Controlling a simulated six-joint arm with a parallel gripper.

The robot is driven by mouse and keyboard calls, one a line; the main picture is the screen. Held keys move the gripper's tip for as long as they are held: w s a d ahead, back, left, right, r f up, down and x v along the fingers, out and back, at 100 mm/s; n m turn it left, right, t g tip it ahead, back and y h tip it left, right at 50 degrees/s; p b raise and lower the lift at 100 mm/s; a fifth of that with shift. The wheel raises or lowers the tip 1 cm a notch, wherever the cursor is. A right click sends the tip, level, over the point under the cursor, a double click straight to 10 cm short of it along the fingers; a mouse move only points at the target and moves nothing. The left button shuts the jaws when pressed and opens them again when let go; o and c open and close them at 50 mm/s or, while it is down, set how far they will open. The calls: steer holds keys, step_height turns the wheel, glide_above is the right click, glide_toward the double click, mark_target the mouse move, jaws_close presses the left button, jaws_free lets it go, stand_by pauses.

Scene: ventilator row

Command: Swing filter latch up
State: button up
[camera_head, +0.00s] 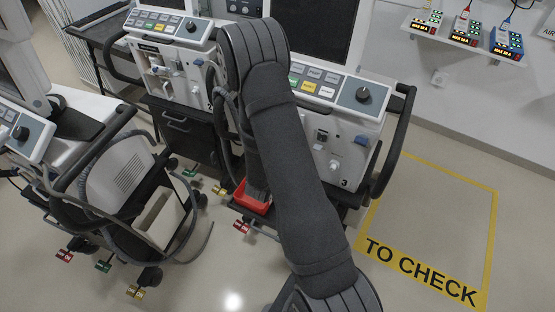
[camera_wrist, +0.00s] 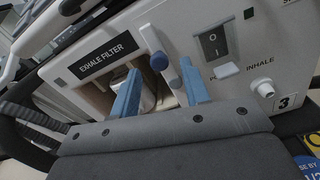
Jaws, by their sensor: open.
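In the wrist view, the front of ventilator 3 shows a filter bay (camera_wrist: 98,88) under the label EXHALE FILTER. A pale filter body (camera_wrist: 148,101) sits inside it, partly hidden by a finger. A white latch lever with a blue-grey end (camera_wrist: 159,61) is at the bay's right side, pointing down toward my gripper. My gripper (camera_wrist: 160,67) is open, with one blue finger on each side of the latch end in the picture. I cannot tell whether either finger touches it. In the head view my arm hides the gripper and latch.
A rocker switch (camera_wrist: 213,44) and the INHALE port (camera_wrist: 263,88) are right of the latch. In the head view, a red tray (camera_head: 251,196) is beside my arm, other ventilators (camera_head: 172,70) stand left, and the yellow-marked TO CHECK floor area (camera_head: 440,215) is clear.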

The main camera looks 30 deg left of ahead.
steer(key=s+d, duration=0.1)
steer(key=s, duration=1.2)
steer(key=shift+s, duration=0.15)
steer(key=w, duration=0.5)
steer(key=w+a, duration=0.1)
steer(key=w, duration=1.1)
steer(key=shift+w+a, duration=0.15)
steer(key=shift+w, duration=0.25)
steer(key=shift+s+a+n, duration=0.2)
steer(key=shift+a+n, duration=0.05)
steer(key=shift+n, duration=0.15)
steer(key=shift+a+f+n, duration=0.1)
steer(key=shift+a+n, duration=0.35)
steer(key=shift+n, duration=0.45)
stand_by(1.4)
